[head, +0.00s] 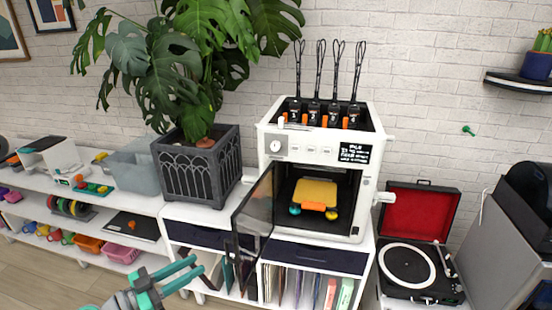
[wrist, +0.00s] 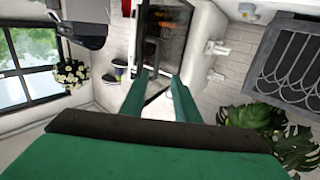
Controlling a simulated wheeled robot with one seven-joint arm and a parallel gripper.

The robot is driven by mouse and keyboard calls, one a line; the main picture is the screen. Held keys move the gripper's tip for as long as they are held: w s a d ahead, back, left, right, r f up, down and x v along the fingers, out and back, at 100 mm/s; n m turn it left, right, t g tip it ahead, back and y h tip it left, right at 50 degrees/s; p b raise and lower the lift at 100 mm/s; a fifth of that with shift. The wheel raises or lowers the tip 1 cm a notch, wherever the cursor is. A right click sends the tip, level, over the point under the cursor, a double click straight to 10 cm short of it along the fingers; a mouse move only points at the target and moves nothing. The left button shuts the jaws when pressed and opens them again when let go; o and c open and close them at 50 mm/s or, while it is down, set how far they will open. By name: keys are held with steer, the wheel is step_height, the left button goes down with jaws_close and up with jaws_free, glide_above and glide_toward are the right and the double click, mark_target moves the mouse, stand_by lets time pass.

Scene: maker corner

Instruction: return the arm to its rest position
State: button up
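My gripper (head: 198,265) is at the lower left of the head view, in front of the white shelf. Its two green fingers are apart with nothing between them. In the wrist view the fingers (wrist: 159,82) also stand apart and empty. The white 3D printer (head: 318,150) stands on the shelf to the right of my gripper. Its dark glass door (head: 253,222) hangs open toward my gripper, which is left of it and apart from it. Most of my arm is outside the head view.
A yellow plate with an orange piece (head: 314,195) is inside the printer. A potted plant's dark planter (head: 197,168) stands left of the printer. A record player (head: 410,270) is at the right. A grey bin (head: 135,168) is at the left. Floor at lower left is clear.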

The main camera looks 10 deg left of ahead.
steer(key=w+d+f+n+y, duration=0.2)
steer(key=d+f+n+y, duration=0.3)
steer(key=f, duration=0.7)
steer(key=s+d+f+n+g+y, duration=0.1)
steer(key=s+d+f+n+y, duration=0.1)
steer(key=s+d+f, duration=0.65)
steer(key=s+d+f+n+g+y, duration=0.25)
steer(key=d+f, duration=0.25)
steer(key=f, duration=0.6)
steer(key=s+d+r+t+y, duration=0.1)
steer(key=s+d, duration=0.2)
steer(key=s, duration=0.4)
steer(key=s+d+r+y, duration=0.1)
steer(key=s+d+y, duration=0.1)
steer(key=s+d, duration=0.35)
steer(key=s+d+r+m+t, duration=0.1)
steer(key=s+d+r+t, duration=0.1)
steer(key=s+r, duration=0.4)
steer(key=s+d+r+m+t+h, duration=0.1)
steer(key=s+d+r, duration=0.3)
steer(key=s+r, duration=0.3)
step_height(320, 180, up, 4)
steer(key=shift+f+t, duration=0.1)
steer(key=shift+t, duration=0.25)
steer(key=shift+s+h, duration=0.1)
steer(key=shift+h, duration=0.15)
